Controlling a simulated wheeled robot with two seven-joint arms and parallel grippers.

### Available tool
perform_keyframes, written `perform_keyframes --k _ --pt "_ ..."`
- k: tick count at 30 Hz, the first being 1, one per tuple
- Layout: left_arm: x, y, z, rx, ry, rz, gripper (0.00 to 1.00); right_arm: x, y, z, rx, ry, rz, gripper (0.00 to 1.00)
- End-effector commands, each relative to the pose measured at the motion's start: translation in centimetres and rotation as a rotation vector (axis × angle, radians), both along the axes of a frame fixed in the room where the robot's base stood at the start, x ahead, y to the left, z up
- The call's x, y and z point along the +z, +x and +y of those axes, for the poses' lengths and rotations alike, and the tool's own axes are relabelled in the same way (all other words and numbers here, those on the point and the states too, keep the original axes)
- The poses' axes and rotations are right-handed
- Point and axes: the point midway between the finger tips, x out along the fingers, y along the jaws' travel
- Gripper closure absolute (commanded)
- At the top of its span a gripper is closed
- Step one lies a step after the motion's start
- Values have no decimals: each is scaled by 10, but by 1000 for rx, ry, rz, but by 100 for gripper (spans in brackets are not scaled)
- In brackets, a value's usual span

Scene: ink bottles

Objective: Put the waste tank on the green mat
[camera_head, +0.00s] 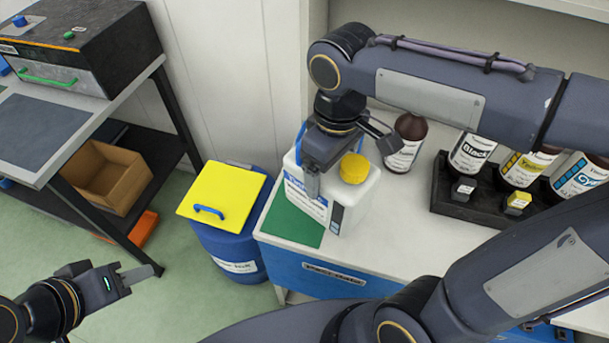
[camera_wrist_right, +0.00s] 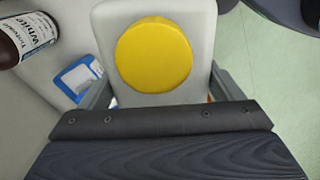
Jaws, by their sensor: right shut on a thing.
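The waste tank (camera_head: 356,196) is a white container with a yellow cap, a blue-and-white label and a blue handle. It is upright over the green mat (camera_head: 305,236) on the white counter; I cannot tell whether its base touches the mat. My right gripper (camera_head: 312,185) is shut on the tank. In the right wrist view the tank (camera_wrist_right: 205,18) sits between my two fingers, with its yellow cap (camera_wrist_right: 154,55) facing the camera. The tank hides part of the mat. My left gripper (camera_head: 125,280) is at the lower left, away from the tank; its finger opening is unclear.
A blue bin (camera_head: 240,247) with a yellow lid stands left of the counter. A dark bottle (camera_head: 406,145) stands behind the tank. A black rack (camera_head: 447,200) with ink bottles is to the right. A cardboard box (camera_head: 108,180) sits on a shelf at left.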

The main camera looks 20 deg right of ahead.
Motion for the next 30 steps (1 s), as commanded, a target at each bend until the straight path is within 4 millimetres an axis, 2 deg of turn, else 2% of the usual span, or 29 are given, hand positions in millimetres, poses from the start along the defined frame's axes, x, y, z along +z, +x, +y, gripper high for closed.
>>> perform_keyframes --k 4,7,12,19,24,30 --pt "4 0 0 0 0 0 64 -16 31 18 2 0 4 76" --pt "3 0 0 0 0 0 64 -37 43 24 1 -1 4 76" --pt "3 0 0 0 0 0 64 -59 60 33 0 1 1 76" --pt "4 0 0 0 0 0 64 -74 71 39 -1 1 1 76" --pt "1 0 0 0 0 0 64 -97 70 38 -1 0 0 76" --pt "1 0 0 0 0 0 64 -103 70 39 -1 2 -3 76"
